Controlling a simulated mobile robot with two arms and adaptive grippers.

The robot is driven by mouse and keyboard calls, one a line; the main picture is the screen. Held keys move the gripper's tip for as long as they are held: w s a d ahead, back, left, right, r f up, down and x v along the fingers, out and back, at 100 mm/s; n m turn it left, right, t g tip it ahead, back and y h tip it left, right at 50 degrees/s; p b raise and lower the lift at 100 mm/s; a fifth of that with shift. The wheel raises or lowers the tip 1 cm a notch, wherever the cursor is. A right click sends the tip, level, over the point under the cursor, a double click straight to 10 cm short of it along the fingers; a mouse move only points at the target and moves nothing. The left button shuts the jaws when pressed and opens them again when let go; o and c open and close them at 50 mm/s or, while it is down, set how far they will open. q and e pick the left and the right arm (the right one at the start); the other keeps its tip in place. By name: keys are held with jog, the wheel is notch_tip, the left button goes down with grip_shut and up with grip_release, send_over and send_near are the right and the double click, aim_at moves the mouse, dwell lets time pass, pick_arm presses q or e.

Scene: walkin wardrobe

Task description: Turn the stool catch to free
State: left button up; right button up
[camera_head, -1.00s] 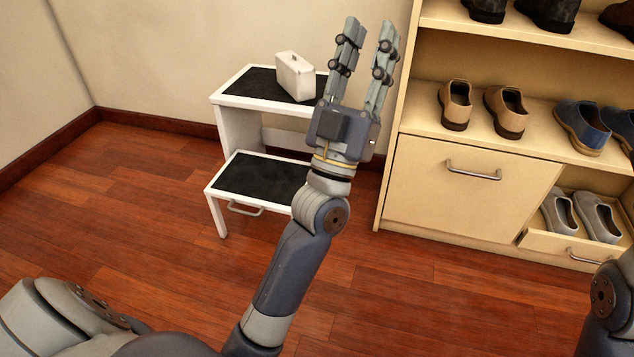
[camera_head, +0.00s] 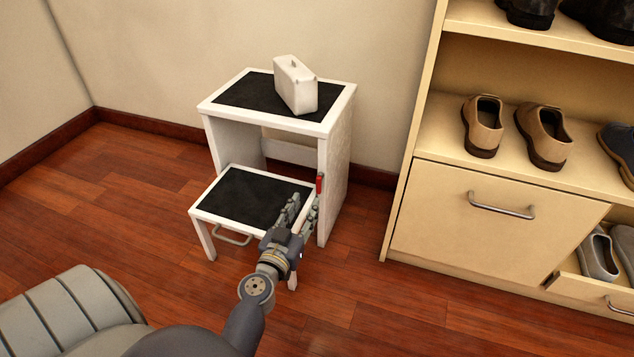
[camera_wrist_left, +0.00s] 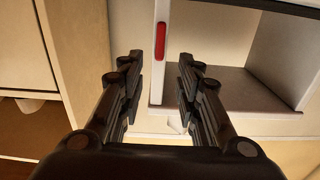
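The white step stool (camera_head: 336,165) with black treads stands against the wall. Its red catch (camera_head: 320,184) sits upright on the front edge of the right side panel, just above the lower step. In the left wrist view the red catch (camera_wrist_left: 160,41) is vertical, ahead of and between the fingers, a little left of centre. My left gripper (camera_head: 302,205) is open beside the lower step's right edge, just below the catch and apart from it. My right gripper is not in view.
A white box-like case (camera_head: 295,85) stands on the stool's top tread. A pull-out lower step (camera_head: 245,197) has a metal handle (camera_head: 232,236). A shoe cabinet (camera_head: 480,205) stands to the right. Wooden floor (camera_head: 120,215) is clear at the left.

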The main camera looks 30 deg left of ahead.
aim_at(318, 183)
pick_arm(q)
jog(key=p+x, duration=0.1)
jog(key=x, duration=0.7)
jog(key=shift+w, duration=0.2)
grip_shut()
